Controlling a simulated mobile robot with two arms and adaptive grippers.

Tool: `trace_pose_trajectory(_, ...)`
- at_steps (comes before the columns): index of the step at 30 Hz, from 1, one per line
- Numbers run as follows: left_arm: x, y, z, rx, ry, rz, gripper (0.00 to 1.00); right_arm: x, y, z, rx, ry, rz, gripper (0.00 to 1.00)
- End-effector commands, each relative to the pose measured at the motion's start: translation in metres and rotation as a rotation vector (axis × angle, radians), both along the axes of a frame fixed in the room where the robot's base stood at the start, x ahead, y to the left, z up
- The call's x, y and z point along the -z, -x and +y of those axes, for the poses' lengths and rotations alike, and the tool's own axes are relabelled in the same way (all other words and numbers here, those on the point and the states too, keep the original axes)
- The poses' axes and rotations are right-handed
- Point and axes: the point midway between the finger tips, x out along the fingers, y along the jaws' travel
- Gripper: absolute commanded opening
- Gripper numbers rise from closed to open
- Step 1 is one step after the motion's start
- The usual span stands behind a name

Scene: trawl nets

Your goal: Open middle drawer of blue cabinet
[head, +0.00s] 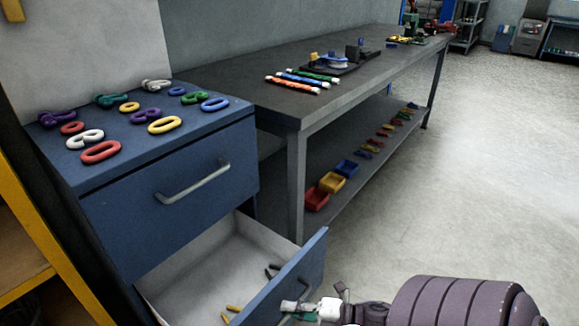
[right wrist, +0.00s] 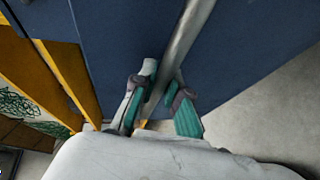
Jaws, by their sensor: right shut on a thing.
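The blue cabinet (head: 88,195) stands at the left in the head view. Its top drawer (head: 150,215) is shut and has a grey bar handle (head: 193,182). The drawer below it (head: 300,270) is pulled well out, and its pale inside shows. My right gripper (head: 306,310) is at the front of this open drawer. In the right wrist view the gripper's teal-padded fingers (right wrist: 162,95) are shut around a grey bar handle (right wrist: 182,42) on a blue front (right wrist: 115,40). My left gripper is in neither view.
Several coloured rings and shackles lie on the cabinet top (head: 110,178). Tools lie in the open drawer. A grey workbench (head: 215,85) with small bins on its lower shelf stands right of the cabinet. A yellow frame (head: 40,240) is at the left. Floor (head: 470,180) at the right is clear.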

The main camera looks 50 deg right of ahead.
Motion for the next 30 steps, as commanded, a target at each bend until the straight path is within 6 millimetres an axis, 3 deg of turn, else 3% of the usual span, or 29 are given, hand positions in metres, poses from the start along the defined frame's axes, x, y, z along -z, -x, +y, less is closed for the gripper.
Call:
trace_pose_trajectory(4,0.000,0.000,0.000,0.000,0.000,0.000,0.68,0.000,0.000,0.000,-0.001,0.000,0.000,0.00)
trace_pose_trajectory(5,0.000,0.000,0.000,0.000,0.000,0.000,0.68,0.000,0.000,0.000,-0.001,0.000,0.000,0.18)
trace_pose_trajectory(9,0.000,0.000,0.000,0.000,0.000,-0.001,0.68,0.000,0.000,0.000,-0.001,0.000,0.000,0.39)
trace_pose_trajectory(20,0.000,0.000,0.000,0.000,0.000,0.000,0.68,0.000,0.004,-0.002,0.000,0.000,0.002,0.39)
trace_pose_trajectory(30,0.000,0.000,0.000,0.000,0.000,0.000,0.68,-0.011,0.059,-0.030,0.001,0.001,0.005,0.39)
